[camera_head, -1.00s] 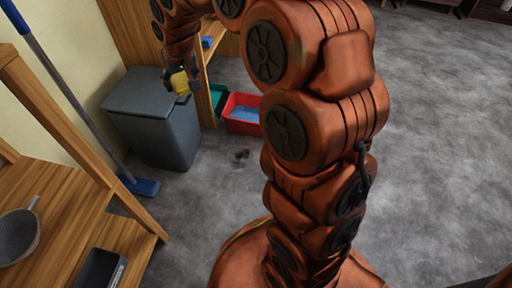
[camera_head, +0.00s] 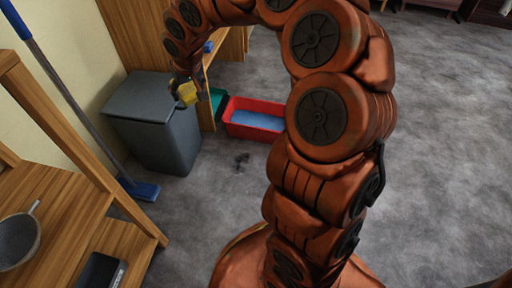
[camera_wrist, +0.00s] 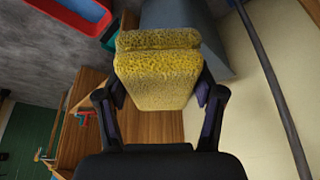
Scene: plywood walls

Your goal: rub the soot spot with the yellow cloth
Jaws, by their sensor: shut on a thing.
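The yellow cloth (camera_head: 187,93) looks like a thick, folded, sponge-textured block; it fills the middle of the wrist view (camera_wrist: 158,75). My gripper (camera_wrist: 160,100) is shut on it, one finger at each side. In the head view my gripper (camera_head: 184,90) holds the cloth in the air near the right edge of the grey bin. The soot spot (camera_head: 242,159) is a small dark smudge on the grey floor, below and right of the cloth, in front of the red tub. Nothing touches the spot.
A grey bin (camera_head: 155,125) stands left of the spot. A red tub (camera_head: 254,134) with blue contents and a green container (camera_head: 217,98) stand behind it. A blue broom (camera_head: 139,189) leans at left by a wooden shelf (camera_head: 65,215). Floor around the spot is clear.

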